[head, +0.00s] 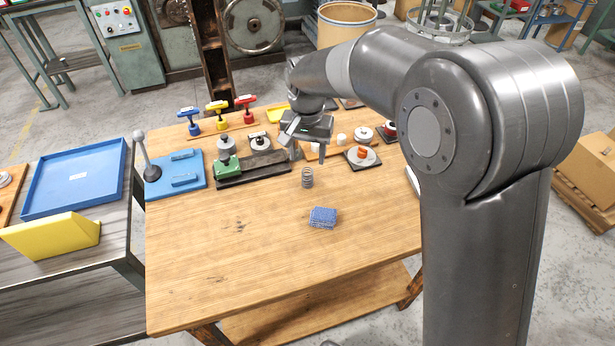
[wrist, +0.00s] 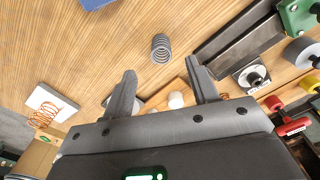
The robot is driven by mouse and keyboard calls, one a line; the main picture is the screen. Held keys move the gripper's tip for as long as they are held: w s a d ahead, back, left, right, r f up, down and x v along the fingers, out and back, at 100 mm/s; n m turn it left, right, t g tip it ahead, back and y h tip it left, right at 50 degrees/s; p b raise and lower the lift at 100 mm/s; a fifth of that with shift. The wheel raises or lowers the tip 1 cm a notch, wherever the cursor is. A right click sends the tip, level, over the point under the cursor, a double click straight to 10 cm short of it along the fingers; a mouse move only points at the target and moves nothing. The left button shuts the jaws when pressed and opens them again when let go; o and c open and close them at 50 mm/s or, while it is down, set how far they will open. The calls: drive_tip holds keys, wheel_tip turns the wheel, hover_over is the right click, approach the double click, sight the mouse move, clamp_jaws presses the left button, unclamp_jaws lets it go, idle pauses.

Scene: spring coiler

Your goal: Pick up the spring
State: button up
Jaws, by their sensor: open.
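The spring is a small grey coil. It stands upright on the wooden table (head: 230,265) in the head view (head: 307,177), and it also shows in the wrist view (wrist: 161,48), near the top centre. My gripper (head: 309,155) hangs over the table just behind the spring. In the wrist view my gripper (wrist: 161,68) has its two fingers wide apart with nothing held between them. The spring lies beyond the fingertips, roughly centred on the gap. No contact with it shows.
A dark fixture with a green part (head: 228,165) and a blue plate with a lever (head: 182,182) stand to the left. A copper spring (wrist: 45,116) shows in the wrist view. The table front is clear.

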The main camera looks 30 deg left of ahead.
sight(307, 170)
drive_tip(key=f, duration=0.9)
drive_tip(key=shift+w+a+f, duration=0.1)
drive_tip(key=shift+w+f, duration=0.1)
drive_tip(key=shift+w, duration=0.05)
drive_tip(key=c, duration=1.1)
